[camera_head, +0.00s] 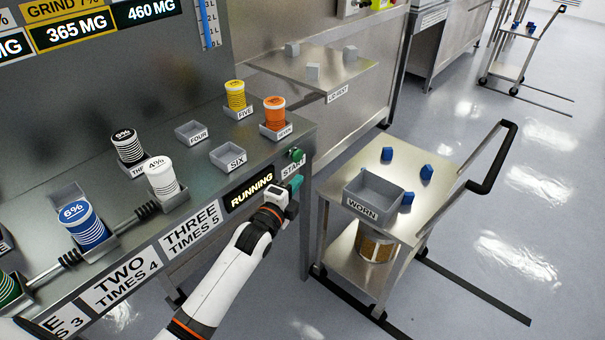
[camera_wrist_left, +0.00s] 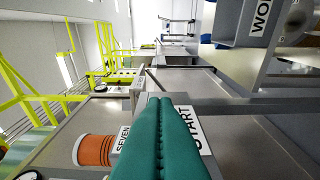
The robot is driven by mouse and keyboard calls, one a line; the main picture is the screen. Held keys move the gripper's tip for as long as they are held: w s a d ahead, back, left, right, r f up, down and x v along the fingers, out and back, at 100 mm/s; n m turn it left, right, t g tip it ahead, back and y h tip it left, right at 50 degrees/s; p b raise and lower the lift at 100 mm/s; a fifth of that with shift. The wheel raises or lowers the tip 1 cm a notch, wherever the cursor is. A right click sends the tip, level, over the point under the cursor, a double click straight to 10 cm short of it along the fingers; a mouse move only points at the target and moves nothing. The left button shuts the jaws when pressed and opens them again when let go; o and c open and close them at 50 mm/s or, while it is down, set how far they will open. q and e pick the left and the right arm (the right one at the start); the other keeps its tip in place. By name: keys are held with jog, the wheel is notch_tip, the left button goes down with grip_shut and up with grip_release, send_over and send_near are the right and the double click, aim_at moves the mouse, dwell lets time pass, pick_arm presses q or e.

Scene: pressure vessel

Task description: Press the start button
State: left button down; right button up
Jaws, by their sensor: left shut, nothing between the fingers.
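The start button (camera_head: 297,155) is a green knob at the right end of the machine's front edge, above the START label (camera_head: 291,169). My left gripper (camera_head: 295,183) is shut and empty, with its teal fingertips just below the button in the head view, overlapping the lower part of the label. The head view shows a gap between fingertips and button. In the left wrist view the shut teal fingers (camera_wrist_left: 160,112) cover the middle, with the START label (camera_wrist_left: 190,130) beside them; the button is hidden there. My right gripper is in neither view.
A lit RUNNING sign (camera_head: 249,192) is left of the START label. An orange canister (camera_head: 275,112) sits in holder SEVEN, a yellow one (camera_head: 235,95) in FIVE. Holder SIX (camera_head: 228,158) is empty.

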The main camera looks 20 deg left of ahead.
pick_arm(q)
jog(key=shift+s+r, duration=0.1)
jog(key=shift+s, duration=1.95)
